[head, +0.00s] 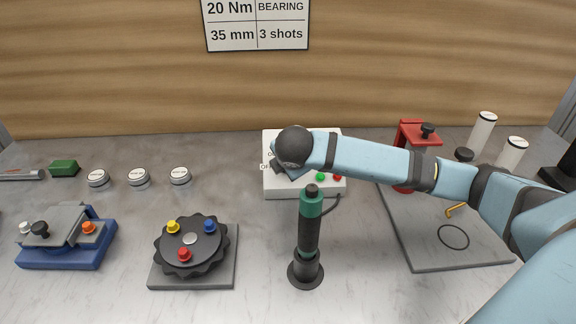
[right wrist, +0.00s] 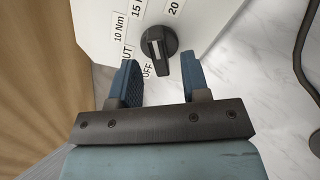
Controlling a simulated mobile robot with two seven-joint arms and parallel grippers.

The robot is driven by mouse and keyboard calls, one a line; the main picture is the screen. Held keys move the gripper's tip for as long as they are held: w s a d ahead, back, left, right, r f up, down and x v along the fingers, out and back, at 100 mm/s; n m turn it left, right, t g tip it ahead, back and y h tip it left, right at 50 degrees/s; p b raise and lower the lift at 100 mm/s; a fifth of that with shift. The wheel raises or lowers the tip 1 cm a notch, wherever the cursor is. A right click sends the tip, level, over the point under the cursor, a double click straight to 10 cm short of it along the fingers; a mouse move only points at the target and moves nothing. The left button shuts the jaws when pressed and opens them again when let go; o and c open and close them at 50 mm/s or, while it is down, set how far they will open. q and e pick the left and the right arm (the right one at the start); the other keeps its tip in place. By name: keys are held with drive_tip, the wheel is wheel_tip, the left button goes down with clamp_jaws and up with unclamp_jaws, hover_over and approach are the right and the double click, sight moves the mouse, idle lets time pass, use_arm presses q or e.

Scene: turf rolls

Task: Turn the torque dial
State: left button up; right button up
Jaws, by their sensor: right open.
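The torque dial (right wrist: 158,44) is a black knob with a white mark, on the face of a white box (right wrist: 95,18). Labels around it read 10 Nm, 15, 20 and OFF, some partly cut off. Which label the mark points at is hard to tell. My right gripper (right wrist: 160,68) is open, with its two blue fingers apart and the dial just ahead of and between their tips, not clamped. In the head view the white box (head: 288,189) sits at the back centre, and my right wrist hides the dial. My left gripper is not in view.
A green-and-black screwdriver (head: 309,225) stands upright before the box. A black indexed disc (head: 190,240) with coloured knobs and a blue fixture (head: 65,255) are at left. A red press (head: 408,135) stands right. A wall sign (head: 256,22) reads 20 Nm, BEARING, 35 mm, 3 shots.

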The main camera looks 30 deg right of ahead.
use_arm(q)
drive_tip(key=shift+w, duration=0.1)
use_arm(e)
drive_tip(key=shift+x, duration=1.5)
drive_tip(key=shift+c, duration=0.2)
clamp_jaws()
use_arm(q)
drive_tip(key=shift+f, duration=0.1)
